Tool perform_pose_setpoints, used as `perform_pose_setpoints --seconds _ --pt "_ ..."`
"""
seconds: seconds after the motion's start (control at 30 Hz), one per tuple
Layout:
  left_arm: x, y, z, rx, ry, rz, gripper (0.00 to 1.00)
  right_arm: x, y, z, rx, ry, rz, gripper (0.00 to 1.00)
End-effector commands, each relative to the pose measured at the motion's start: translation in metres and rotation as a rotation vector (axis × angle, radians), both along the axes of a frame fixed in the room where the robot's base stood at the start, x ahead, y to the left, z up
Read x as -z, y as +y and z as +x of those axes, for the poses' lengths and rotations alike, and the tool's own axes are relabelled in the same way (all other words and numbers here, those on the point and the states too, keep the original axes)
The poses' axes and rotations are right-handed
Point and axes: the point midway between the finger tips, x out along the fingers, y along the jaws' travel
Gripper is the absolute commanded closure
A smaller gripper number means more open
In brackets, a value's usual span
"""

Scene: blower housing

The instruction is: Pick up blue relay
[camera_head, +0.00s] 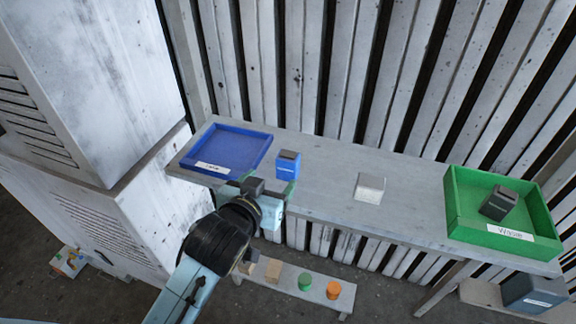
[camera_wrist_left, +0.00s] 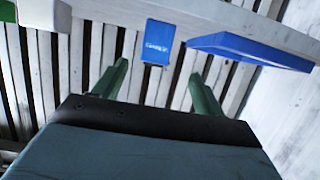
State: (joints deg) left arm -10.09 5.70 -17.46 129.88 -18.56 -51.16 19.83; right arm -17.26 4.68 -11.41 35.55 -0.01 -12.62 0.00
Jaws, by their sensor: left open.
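The blue relay (camera_head: 288,166), a small block with a dark top, stands upright on the grey shelf near the blue tray. My left gripper (camera_head: 268,188) is just in front of the relay, at the shelf's front edge, with its fingers apart. In the left wrist view the relay (camera_wrist_left: 159,42) shows beyond and between the two green fingers (camera_wrist_left: 157,85), with nothing held between them. I cannot tell from these frames whether a finger touches the relay. My right gripper is not in view.
The blue tray (camera_head: 266,143) lies left of the relay. A pale block (camera_head: 369,187) stands mid-shelf (camera_head: 325,172). A green tray (camera_head: 455,205) holding a dark block (camera_head: 498,203) is at the right. A lower bench (camera_head: 318,287) has several small parts. A slatted wall is behind.

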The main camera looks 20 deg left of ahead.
Motion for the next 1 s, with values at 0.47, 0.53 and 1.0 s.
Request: perform_pose_setpoints --seconds 0.47,0.53,1.0 --pt "0.022 -0.003 0.058 -0.001 0.003 0.0 0.29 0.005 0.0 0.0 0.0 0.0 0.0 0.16" --pt "0.024 -0.005 0.066 -0.001 0.003 0.001 0.29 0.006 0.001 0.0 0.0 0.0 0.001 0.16" --pt "0.038 -0.011 0.102 -0.001 0.004 0.001 0.29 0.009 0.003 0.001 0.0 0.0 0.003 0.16"
